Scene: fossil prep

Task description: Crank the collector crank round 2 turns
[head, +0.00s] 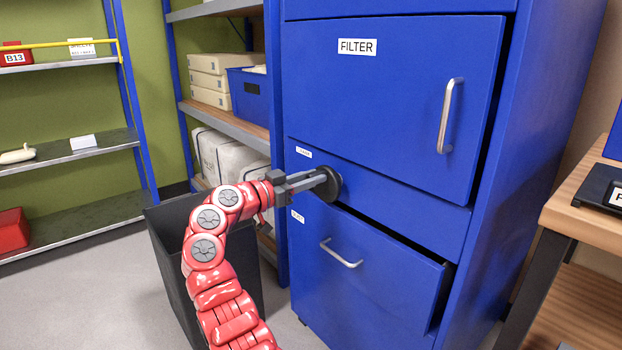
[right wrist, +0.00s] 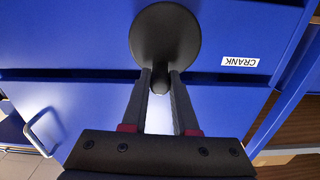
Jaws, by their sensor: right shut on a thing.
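The collector crank is a round black disc (head: 328,184) on the front of the blue cabinet (head: 385,215), between the upper FILTER door and the lower drawer. In the right wrist view the crank disc (right wrist: 165,35) is at the top centre, with a CRANK label beside it. My right gripper (head: 315,180) reaches in from the left. In the right wrist view its fingers (right wrist: 160,80) are closed on the crank's small dark handle at the disc's lower edge. My left gripper is not in view.
The FILTER door (head: 395,90) stands slightly ajar, and the lower drawer (head: 365,275) sticks out a little. A dark open bin (head: 165,250) stands below my right arm. Shelves (head: 75,150) are at the left, a wooden bench (head: 585,205) at the right.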

